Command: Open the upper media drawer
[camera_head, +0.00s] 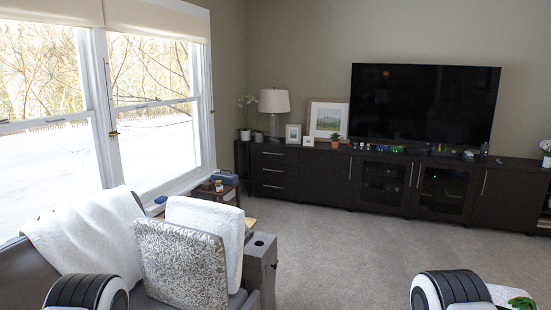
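The upper media drawer (285,157) is the top one of a stack of three dark drawers at the left end of the long media console. It has a thin horizontal metal handle (272,153) and looks closed, with its front flush with the two drawers below. It stands far off, across the room. Neither of my grippers shows. Only rounded black-and-white parts, which look like my arms, are at the bottom edge, well apart from the console.
A grey armchair (259,275) with a patterned cushion (180,262) and white throws stands in the left foreground. A small side table (226,178) is by the window. Open carpet (330,245) lies before the console (335,180). A lamp (274,103) and frames stand on top.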

